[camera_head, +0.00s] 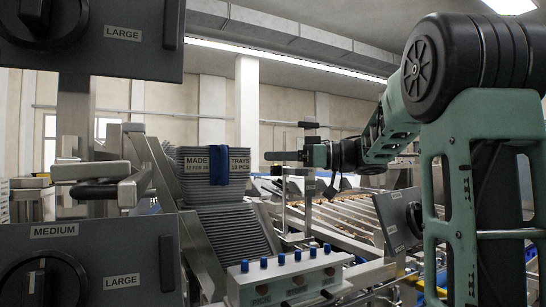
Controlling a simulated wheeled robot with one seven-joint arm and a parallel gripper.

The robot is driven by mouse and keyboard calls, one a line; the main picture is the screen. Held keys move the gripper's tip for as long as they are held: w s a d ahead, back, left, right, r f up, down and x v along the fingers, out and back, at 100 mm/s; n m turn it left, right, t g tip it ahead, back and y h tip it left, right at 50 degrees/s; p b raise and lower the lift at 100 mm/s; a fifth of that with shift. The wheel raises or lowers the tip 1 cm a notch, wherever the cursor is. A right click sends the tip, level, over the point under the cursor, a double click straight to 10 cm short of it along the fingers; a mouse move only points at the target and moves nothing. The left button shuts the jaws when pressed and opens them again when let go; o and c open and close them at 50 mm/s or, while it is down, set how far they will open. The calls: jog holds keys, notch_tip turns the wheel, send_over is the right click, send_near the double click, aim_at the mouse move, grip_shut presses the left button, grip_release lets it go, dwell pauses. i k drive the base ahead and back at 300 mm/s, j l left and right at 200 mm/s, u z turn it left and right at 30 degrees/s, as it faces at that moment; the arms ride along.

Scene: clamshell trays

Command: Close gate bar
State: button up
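No part is labelled as the gate bar, so I cannot tell for sure which piece it is. A metal bar assembly (92,171) with a dark rounded handle (94,191) sticks out at the left, beside the tray stack. My gripper (272,156) is at the end of my green arm, right of the stack, pointing left. It is seen from the side and small, and it appears apart from the bar assembly. Whether its fingers are open or shut does not show. A stack of dark trays (235,235) stands in a sloping metal chute, with a blue piece (219,165) at its top front.
Dark control boxes with knobs (90,265) fill the left foreground. A pale panel with blue buttons (290,277) stands at bottom centre. Sloping metal rails (345,222) and another knob box (400,218) lie below my arm. There is open air above the stack.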

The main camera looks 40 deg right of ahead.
aim_at(129, 191)
jog(key=k, duration=1)
